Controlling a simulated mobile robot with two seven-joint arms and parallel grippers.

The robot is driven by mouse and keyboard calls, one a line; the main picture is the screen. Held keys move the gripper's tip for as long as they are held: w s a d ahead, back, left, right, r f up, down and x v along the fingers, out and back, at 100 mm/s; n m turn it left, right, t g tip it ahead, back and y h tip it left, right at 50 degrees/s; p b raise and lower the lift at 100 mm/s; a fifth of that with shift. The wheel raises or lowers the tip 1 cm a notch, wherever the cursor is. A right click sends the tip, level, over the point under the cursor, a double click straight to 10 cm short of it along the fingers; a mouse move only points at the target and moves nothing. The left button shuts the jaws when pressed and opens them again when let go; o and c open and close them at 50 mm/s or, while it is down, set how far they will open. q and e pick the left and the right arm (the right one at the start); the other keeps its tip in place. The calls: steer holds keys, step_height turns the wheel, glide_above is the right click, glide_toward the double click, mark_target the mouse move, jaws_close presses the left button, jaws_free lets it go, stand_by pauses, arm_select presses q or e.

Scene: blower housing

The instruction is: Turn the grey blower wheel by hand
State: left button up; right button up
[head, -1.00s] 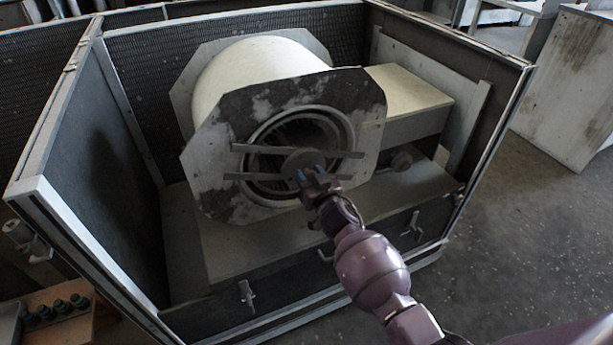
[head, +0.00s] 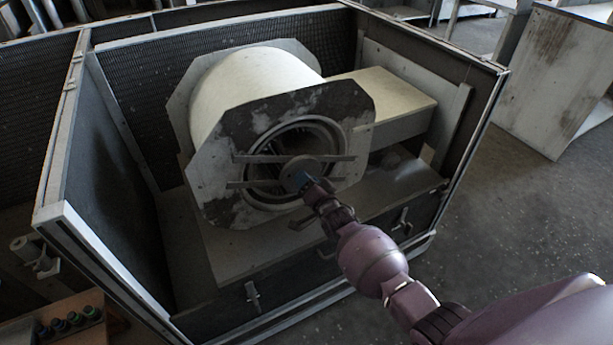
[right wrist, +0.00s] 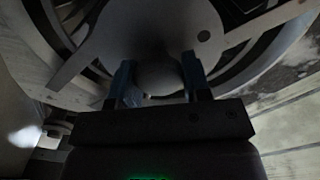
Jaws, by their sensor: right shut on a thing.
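The grey blower wheel (head: 270,172) sits inside the round opening of the pale blower housing (head: 255,85). Two flat bars cross the opening, and a round grey disc (head: 306,165) is at its middle. My right gripper (head: 302,182) is at the front of this disc. In the right wrist view the blue-tipped fingers of my right gripper (right wrist: 158,80) are closed on a rounded grey knob (right wrist: 158,74) in front of the disc, one finger on each side. The far side of the knob is hidden. My left gripper is not in view.
An open-topped frame cabinet (head: 105,258) surrounds the blower, with its front low enough for my right arm to reach over. A beige box duct (head: 385,98) adjoins the housing. A wooden crate (head: 75,310) with small dark-capped items stands lower left.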

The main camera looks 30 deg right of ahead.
steer(key=m, duration=0.2)
steer(key=shift+f+m, duration=0.1)
steer(key=shift+m, duration=0.3)
steer(key=m, duration=0.2)
steer(key=shift+f+m, duration=0.1)
steer(key=shift+m, duration=0.3)
steer(key=m+b, duration=0.1)
steer(key=m, duration=0.2)
steer(key=shift+f, duration=0.1)
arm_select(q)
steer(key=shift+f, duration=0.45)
arm_select(e)
steer(key=shift+m, duration=0.7)
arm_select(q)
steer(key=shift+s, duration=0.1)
arm_select(e)
steer(key=o, duration=1.3)
steer(key=shift+c, duration=0.2)
